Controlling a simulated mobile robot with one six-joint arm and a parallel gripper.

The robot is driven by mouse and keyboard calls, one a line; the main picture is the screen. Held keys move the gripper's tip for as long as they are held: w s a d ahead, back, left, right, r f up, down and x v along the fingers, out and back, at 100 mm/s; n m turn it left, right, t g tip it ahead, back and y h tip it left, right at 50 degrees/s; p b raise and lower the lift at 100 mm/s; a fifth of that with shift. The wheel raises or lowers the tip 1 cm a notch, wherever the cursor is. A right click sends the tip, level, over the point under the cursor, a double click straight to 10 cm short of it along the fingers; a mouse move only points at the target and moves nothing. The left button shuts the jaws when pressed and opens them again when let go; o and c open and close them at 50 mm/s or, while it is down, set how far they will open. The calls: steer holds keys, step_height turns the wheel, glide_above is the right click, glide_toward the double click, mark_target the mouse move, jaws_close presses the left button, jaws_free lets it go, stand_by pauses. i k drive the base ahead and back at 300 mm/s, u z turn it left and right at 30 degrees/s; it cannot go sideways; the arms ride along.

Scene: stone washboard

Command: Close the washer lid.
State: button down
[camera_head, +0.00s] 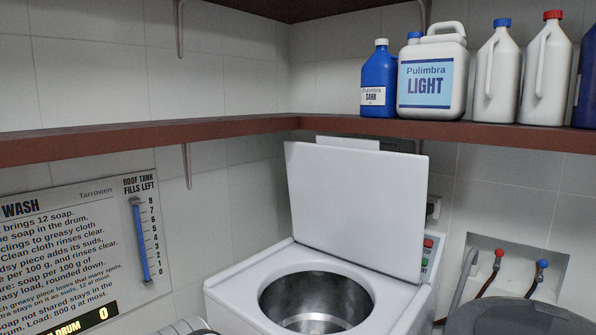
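The white washer (245,288) stands at the lower middle of the head view. Its white lid (358,205) is raised, nearly upright, hinged at the back and leaning slightly backward. The round metal drum (318,300) lies open in front of the lid, and no cloth shows in the visible part of it. A control panel with red and green buttons (427,255) shows behind the lid's right edge.
A brown shelf (220,128) runs along both walls above the washer, holding blue and white bottles (430,75). A sign board (75,245) hangs on the left wall. Red and blue taps (498,258) and a dark round object (525,317) are at the right.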

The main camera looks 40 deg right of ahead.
mark_target(351, 199)
steer(key=u, duration=0.15)
steer(key=k, duration=1.35)
steer(key=z, duration=0.8)
steer(key=i, duration=0.9)
